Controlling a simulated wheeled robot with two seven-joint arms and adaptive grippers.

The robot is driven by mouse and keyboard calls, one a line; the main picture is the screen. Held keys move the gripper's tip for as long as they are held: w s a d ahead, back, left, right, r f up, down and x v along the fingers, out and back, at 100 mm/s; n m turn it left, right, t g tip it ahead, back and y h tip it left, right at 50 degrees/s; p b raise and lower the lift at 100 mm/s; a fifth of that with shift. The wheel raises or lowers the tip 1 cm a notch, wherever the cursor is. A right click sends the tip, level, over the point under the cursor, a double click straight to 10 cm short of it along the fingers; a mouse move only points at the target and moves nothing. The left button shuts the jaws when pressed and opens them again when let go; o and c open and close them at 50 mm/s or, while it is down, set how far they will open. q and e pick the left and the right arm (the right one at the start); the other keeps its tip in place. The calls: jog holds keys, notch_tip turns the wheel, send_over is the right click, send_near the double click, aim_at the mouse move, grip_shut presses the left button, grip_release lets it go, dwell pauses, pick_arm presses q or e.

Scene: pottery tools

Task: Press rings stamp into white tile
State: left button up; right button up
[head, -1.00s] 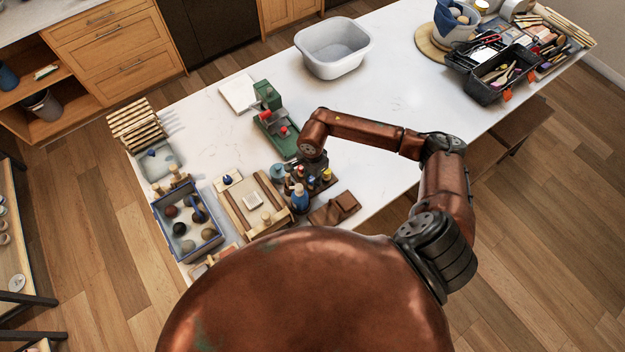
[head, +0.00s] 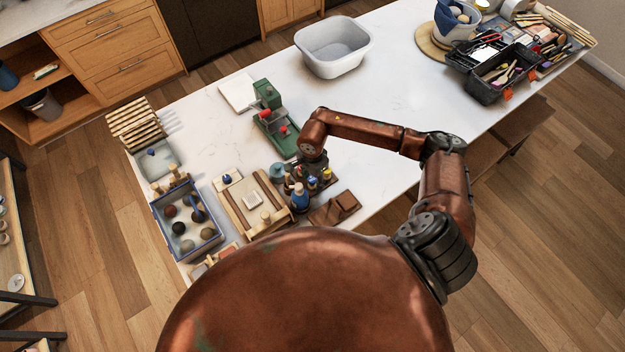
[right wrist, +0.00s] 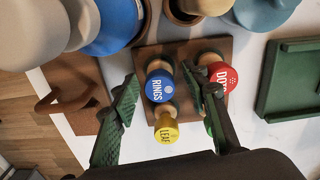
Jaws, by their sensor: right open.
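The rings stamp has a round blue top marked RINGS (right wrist: 160,87) and stands in a brown wooden rack (right wrist: 187,52), its lower part hidden. My right gripper (right wrist: 161,80) is open, with one finger on each side of the rings stamp; I cannot tell whether they touch it. In the head view my right gripper (head: 312,163) is low over the stamp rack, partly hiding it. A pale square tile (head: 252,199) lies on a wooden board (head: 238,217) left of the rack. My left gripper is not in view.
The yellow leaf stamp (right wrist: 166,131) and red dots stamp (right wrist: 220,75) crowd the fingers. A blue bottle (head: 300,199) stands beside the rack. A green press (head: 274,122) is behind it, and brown blocks (head: 345,203) lie to the right. The table middle is clear.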

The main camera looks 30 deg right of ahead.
jog(key=shift+r, duration=0.1)
notch_tip(320, 180, up, 12)
dwell(0.4)
